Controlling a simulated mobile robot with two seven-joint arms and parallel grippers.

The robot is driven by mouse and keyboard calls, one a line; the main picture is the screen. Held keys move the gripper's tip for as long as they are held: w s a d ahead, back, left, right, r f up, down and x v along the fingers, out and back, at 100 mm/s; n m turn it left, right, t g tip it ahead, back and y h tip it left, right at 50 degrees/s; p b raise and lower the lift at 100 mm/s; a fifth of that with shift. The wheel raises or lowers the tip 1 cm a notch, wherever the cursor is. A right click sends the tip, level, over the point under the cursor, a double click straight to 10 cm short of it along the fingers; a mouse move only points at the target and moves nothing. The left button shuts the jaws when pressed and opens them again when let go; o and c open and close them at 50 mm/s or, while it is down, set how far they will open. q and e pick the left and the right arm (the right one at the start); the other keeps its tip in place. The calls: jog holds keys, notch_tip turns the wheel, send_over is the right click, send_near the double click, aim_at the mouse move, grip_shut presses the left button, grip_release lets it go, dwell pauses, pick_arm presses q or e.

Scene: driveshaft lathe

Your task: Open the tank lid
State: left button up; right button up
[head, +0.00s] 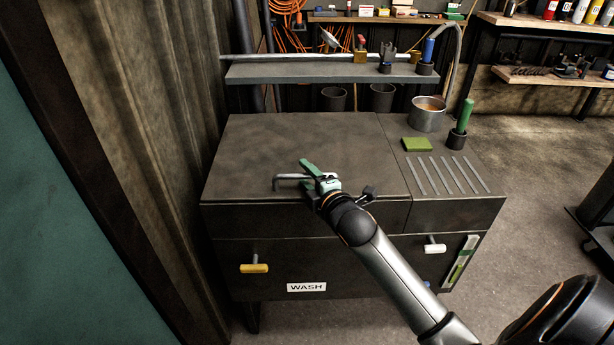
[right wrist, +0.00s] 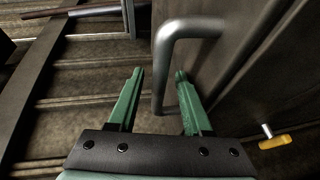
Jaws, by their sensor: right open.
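The wash tank (head: 270,268) is a dark cabinet labelled WASH. Its lid (head: 290,140) is a flat dark panel that lies closed on top. A bent grey metal handle (head: 288,177) is at the lid's front edge. My right gripper (head: 314,173) is at the handle's right part. In the right wrist view, the open green fingers (right wrist: 160,76) have the handle bar (right wrist: 164,80) in the gap between them, apart from both fingers. The gripper hides part of the handle in the head view. My left gripper is not in view.
Right of the lid, a green sponge (head: 417,144), a metal pot (head: 428,114) and a green-handled tool (head: 465,115) stand on the side top. A grey shelf (head: 300,73) hangs behind the tank. A yellow knob (head: 254,268) and white knob (head: 434,248) stick out in front.

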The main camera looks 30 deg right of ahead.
grip_shut()
dwell(1.4)
